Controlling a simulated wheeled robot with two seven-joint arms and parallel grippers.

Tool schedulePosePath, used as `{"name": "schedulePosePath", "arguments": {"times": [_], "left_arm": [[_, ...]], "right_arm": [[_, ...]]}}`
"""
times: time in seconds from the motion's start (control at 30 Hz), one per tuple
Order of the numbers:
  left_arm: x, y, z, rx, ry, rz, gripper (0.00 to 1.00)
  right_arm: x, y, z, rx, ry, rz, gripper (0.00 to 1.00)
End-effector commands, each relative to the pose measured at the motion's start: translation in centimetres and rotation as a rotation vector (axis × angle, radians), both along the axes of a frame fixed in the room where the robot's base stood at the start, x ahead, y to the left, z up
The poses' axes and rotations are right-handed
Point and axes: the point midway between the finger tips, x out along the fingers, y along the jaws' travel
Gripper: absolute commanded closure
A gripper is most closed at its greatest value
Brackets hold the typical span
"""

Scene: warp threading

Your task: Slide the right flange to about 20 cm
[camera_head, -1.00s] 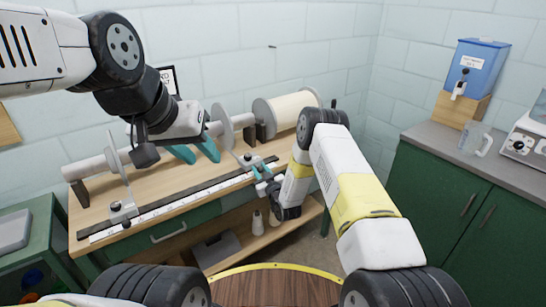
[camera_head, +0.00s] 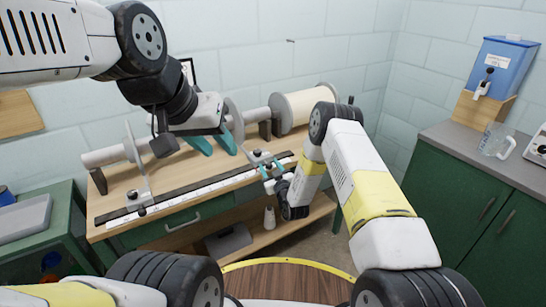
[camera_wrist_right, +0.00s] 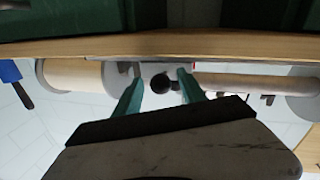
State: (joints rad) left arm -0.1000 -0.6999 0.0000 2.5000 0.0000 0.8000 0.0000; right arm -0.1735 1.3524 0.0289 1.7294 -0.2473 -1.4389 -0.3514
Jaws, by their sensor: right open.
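The right flange (camera_head: 234,121) is a pale upright disc on the bar of the warp beam, and its bracket with a black knob (camera_head: 257,153) stands on the ruler (camera_head: 192,192). My right gripper (camera_head: 270,172) is open at the front of that bracket. In the right wrist view, the dark knob (camera_wrist_right: 161,84) shows between its two teal fingers, with a gap on each side; I cannot tell whether they touch it. My left gripper (camera_head: 214,145) is open and hangs over the bench by the right flange, its fingers apart. The left flange (camera_head: 133,150) stands further left.
A cream roll (camera_head: 300,108) lies at the right end of the wooden bench (camera_head: 175,170). White cones (camera_head: 269,216) stand on the lower shelf. A green cabinet with a blue dispenser (camera_head: 507,68) and a glass jug (camera_head: 494,139) is at right.

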Motion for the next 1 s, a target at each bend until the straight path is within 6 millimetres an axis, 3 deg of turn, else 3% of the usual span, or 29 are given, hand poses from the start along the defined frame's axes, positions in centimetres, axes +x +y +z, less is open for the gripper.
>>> {"name": "schedulePosePath", "arguments": {"times": [0.3, 0.5, 0.87, 1.0], "left_arm": [[0.0, 0.0, 0.0, 0.000, 0.000, 0.000, 0.64], [0.0, 0.0, 0.0, 0.000, 0.000, 0.000, 0.64], [0.0, 0.0, 0.0, 0.000, 0.000, 0.000, 0.64], [0.0, 0.0, 0.0, 0.000, 0.000, 0.000, 0.64]], "right_arm": [[-4.6, -2.3, -0.1, -0.001, 0.004, -0.002, 0.52], [-6.4, -3.0, 0.0, -0.002, 0.001, 0.000, 0.52], [-6.6, -3.1, 0.1, -0.001, 0.000, -0.001, 0.52], [-5.3, -3.5, 2.1, -0.013, 0.022, -0.006, 0.52]]}}
